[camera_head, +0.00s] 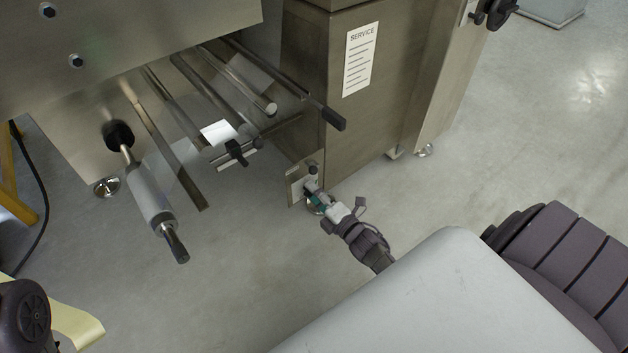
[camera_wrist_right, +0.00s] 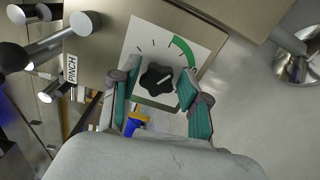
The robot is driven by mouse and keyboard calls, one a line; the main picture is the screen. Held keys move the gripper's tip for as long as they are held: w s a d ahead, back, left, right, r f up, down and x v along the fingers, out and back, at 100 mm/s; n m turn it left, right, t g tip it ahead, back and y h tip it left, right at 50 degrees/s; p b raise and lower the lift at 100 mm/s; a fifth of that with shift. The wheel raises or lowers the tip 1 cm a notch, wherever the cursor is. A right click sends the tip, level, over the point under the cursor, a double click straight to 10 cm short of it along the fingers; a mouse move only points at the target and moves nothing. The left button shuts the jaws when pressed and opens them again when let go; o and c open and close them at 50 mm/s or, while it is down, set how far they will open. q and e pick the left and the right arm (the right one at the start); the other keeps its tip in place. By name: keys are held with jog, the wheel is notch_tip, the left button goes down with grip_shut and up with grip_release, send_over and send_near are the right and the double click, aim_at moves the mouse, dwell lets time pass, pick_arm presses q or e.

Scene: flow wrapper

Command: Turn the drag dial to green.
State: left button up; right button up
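The drag dial (camera_wrist_right: 157,79) is a black lobed knob on a pale plate (camera_wrist_right: 143,38) in the right wrist view. A light mark on the knob points up and to the right. A green arc (camera_wrist_right: 183,49) and several dark ticks are printed around the knob. The arc is at the upper right. My right gripper (camera_wrist_right: 158,84) is open, with one teal finger on each side of the knob; I cannot tell if they touch it. In the head view my right gripper (camera_head: 317,197) is at the small panel low on the machine. My left gripper is out of view.
The steel cabinet (camera_head: 380,70) with a SERVICE label stands behind the panel. Rollers and rods (camera_head: 205,105) stick out to its left. A PINCH label (camera_wrist_right: 72,76) is left of the plate in the wrist view. Open floor (camera_head: 520,130) lies to the right.

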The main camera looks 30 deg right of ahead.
jog(key=shift+o, duration=0.6)
jog(key=s+d, duration=0.1)
jog(key=s, duration=1.1)
jog(key=shift+w+r, duration=0.1)
